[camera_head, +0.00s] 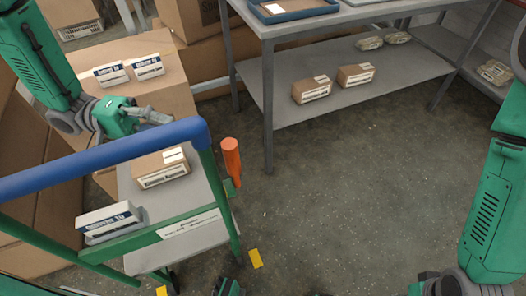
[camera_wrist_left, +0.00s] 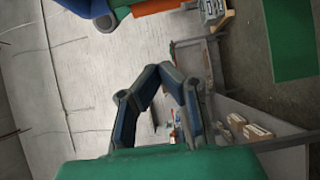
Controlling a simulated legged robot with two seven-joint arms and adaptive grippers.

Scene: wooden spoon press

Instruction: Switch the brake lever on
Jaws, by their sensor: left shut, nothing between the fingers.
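The brake lever is an orange handle (camera_head: 231,158) on a green bracket at the right side of the cart (camera_head: 186,240), below the end of its blue push bar (camera_head: 110,156). It stands nearly upright, leaning slightly. My left gripper (camera_head: 158,117) is shut and empty, beyond the blue bar and to the upper left of the lever, apart from it. In the left wrist view its dark fingers (camera_wrist_left: 165,72) come together, and an orange piece (camera_wrist_left: 155,6) shows at the top edge beside a blue part.
Cartons (camera_head: 161,168) and a white-blue box (camera_head: 109,219) lie on the cart. Large cardboard boxes (camera_head: 125,49) stand behind my left gripper. A grey shelf table (camera_head: 285,105) with packages stands at the back. The floor right of the lever is clear.

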